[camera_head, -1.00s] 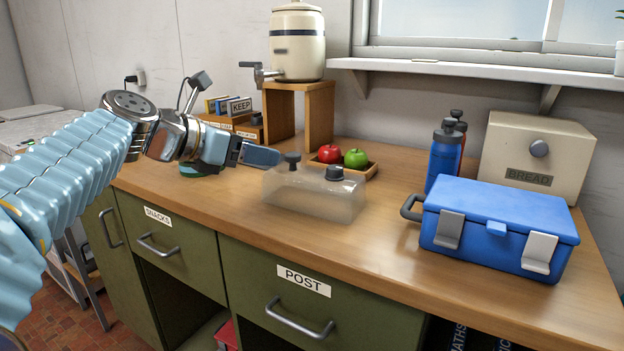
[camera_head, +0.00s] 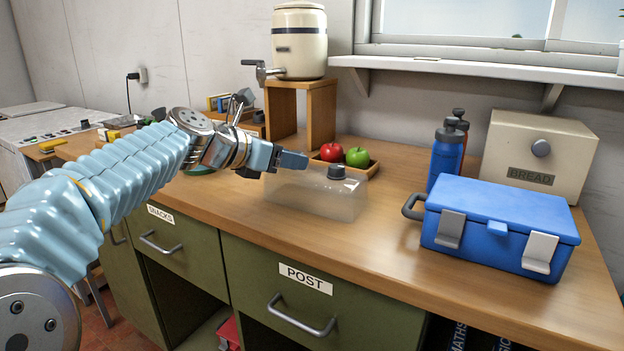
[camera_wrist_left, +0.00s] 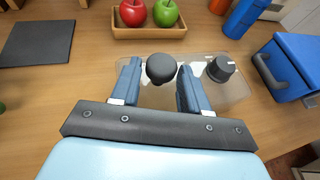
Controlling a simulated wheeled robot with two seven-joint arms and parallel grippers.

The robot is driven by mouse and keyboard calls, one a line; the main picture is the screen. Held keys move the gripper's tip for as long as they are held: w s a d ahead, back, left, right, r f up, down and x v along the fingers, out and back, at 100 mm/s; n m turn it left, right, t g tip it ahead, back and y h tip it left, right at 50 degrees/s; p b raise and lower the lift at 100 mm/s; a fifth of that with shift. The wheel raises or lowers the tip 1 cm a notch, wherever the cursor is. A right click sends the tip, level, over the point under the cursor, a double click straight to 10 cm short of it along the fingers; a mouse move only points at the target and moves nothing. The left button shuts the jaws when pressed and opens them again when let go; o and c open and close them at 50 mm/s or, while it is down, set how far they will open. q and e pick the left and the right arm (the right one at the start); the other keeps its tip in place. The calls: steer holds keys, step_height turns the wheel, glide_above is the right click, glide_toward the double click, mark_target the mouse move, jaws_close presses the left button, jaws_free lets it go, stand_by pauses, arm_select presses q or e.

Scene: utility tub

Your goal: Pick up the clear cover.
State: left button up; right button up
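The clear cover (camera_head: 330,201) is a see-through box on the wooden counter, near its front edge. It has two dark knobs on top. The right knob (camera_head: 336,172) shows in the head view, and the left knob is hidden behind my gripper there. My left gripper (camera_head: 290,163) is over the cover's left end. In the left wrist view the left gripper (camera_wrist_left: 157,80) is open, with the left knob (camera_wrist_left: 161,68) between its fingertips and a gap visible on each side. The right knob (camera_wrist_left: 221,68) stands outside the fingers. My right gripper is not in view.
A wooden tray (camera_head: 372,173) with a red apple (camera_head: 331,152) and a green apple (camera_head: 357,157) is close behind the cover. A blue lunch box (camera_head: 500,225) stands to the right, with bottles (camera_head: 445,150) and a bread bin (camera_head: 535,160) behind it. The counter between cover and lunch box is clear.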

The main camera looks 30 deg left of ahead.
arm_select(q)
steer(key=c, duration=0.7)
jaws_close()
steer(key=shift+r, duration=0.15)
